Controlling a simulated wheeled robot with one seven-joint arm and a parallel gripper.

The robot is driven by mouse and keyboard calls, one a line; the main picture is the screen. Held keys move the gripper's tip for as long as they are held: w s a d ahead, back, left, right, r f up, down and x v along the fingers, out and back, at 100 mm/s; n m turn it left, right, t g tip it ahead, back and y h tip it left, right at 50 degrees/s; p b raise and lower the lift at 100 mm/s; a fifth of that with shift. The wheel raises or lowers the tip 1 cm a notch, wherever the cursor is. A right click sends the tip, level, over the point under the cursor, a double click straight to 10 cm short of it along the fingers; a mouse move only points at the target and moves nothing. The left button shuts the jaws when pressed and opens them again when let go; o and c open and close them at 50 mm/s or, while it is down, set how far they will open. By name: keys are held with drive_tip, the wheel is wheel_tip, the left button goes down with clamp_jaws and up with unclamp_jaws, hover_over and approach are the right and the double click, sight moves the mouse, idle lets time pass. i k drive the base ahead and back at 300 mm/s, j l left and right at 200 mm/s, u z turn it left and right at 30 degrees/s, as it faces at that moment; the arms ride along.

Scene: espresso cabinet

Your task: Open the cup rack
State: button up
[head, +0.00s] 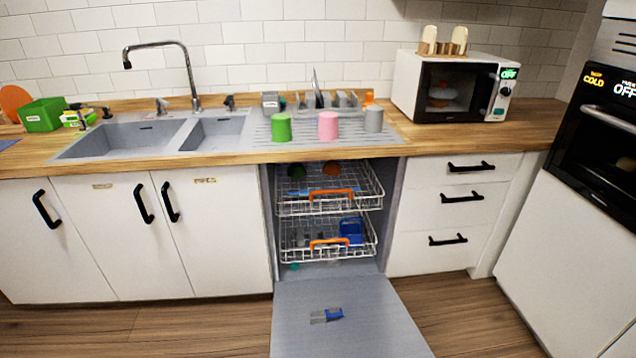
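The dishwasher (390,215) stands open under the counter, with its grey door (345,340) folded down flat toward me. The upper wire rack (290,207), seemingly the cup rack, has an orange handle (334,192) at its front. Its front edge sits near the cabinet opening. A dark green round item (297,171) and an orange-brown one (332,168) show at its back. The lower wire rack (290,254) has its own orange handle (330,243) and holds a blue item (351,231). My gripper is not in view.
The lowered door juts into the floor space before the racks. Green (281,128), pink (328,126) and grey (374,119) cups stand on the drainboard above. Drawers (450,197) flank the opening on the right, cupboard doors (220,240) on the left. Wooden floor (475,315) is clear right of the door.

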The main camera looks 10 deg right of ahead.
sight(325, 191)
drive_tip(key=i, duration=2.3)
drive_tip(key=j, duration=0.05)
